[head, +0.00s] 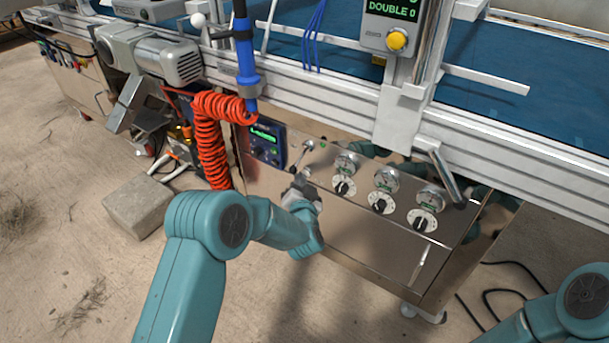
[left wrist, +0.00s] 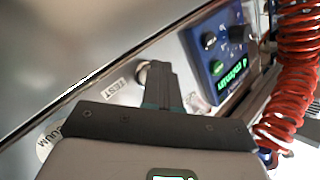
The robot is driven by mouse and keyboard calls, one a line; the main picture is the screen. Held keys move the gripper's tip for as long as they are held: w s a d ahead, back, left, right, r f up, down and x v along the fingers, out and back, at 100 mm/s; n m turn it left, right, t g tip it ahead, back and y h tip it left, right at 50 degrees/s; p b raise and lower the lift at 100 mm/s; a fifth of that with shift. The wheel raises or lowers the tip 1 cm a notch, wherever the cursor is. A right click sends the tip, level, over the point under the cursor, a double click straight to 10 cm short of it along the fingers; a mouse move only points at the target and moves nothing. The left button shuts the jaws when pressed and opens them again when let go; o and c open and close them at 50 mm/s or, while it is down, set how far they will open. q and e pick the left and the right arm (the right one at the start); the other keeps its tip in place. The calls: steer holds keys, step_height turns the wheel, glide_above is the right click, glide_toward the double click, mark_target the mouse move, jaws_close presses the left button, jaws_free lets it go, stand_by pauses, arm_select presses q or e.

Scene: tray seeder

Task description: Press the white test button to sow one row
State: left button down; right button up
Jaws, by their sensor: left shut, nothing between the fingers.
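My left gripper (head: 303,181) is shut and empty, at the left part of the steel control panel (head: 350,240). In the left wrist view its closed fingers (left wrist: 158,80) point at the panel beside a label reading TEST (left wrist: 115,88). A small round pale button (left wrist: 143,73) shows next to that label, partly covered by the fingers. I cannot tell whether the fingertips touch it. In the head view the gripper hides the button. My right gripper is out of view; only part of my right arm shows at the lower right.
A blue controller with a green display (head: 265,146) and a coiled red hose (head: 211,140) are left of the gripper. A lever (head: 301,155) stands just above it. Several gauges and black knobs (head: 380,203) are to its right. A concrete block (head: 138,205) lies on the floor.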

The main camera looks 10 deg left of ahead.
arm_select(q)
steer(key=shift+s, duration=0.1)
steer(key=shift+s+a, duration=0.3)
steer(key=shift+s, duration=0.45)
steer(key=s, duration=0.1)
steer(key=s+a, duration=0.1)
steer(key=s, duration=0.2)
steer(key=shift+s+a+p, duration=0.35)
steer(key=shift+a, duration=0.1)
stand_by(0.5)
